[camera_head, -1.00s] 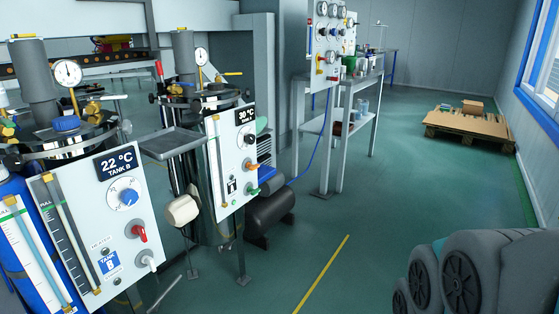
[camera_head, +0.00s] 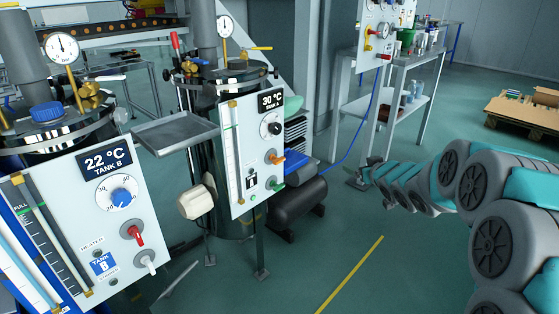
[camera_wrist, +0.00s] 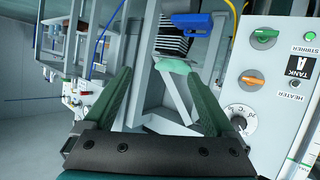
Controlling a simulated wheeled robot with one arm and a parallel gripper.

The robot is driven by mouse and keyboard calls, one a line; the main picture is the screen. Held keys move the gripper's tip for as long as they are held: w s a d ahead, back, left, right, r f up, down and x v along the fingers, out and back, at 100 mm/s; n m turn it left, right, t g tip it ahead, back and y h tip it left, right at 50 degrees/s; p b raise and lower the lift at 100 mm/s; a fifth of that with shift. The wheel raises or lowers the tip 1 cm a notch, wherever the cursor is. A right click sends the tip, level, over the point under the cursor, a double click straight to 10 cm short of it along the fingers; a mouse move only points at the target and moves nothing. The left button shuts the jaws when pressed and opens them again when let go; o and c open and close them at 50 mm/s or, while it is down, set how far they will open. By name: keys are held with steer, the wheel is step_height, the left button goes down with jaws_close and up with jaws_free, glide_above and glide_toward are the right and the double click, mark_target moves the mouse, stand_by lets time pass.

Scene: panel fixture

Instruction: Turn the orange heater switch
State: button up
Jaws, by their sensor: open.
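The orange heater switch (camera_head: 275,158) sits on the white Tank A panel (camera_head: 240,187), below a black knob (camera_head: 271,129) and above a green switch (camera_head: 276,184). In the wrist view the panel appears upside down at the right, with the orange switch (camera_wrist: 252,80) beside the HEATER label and the green stirrer switch (camera_wrist: 264,36) above it. My gripper (camera_wrist: 159,74) is open and empty, its two green fingers apart. The orange switch lies to the right of the fingers, not between them. In the head view my arm reaches in from the right, with its end right of the panel and apart from it.
The Tank B panel (camera_head: 84,197) has a red switch (camera_head: 134,234) and a white switch (camera_head: 148,261). A grey tray (camera_head: 177,132) juts out between the tanks. A dark cylinder (camera_head: 299,205) lies on the floor behind Tank A. Floor around the yellow line (camera_head: 350,275) is clear.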

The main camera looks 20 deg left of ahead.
steer(key=a+f+n+g+y, duration=0.25)
steer(key=a+y, duration=0.35)
steer(key=a, duration=0.6)
steer(key=n+g+y, duration=0.2)
steer(key=n+y, duration=0.2)
glide_toward(281, 162)
steer(key=x, duration=0.3)
steer(key=shift+m, duration=0.25)
steer(key=shift+p+x, duration=0.6)
steer(key=shift+x, duration=3.3)
steer(key=shift+r, duration=0.1)
steer(key=c, duration=1.4)
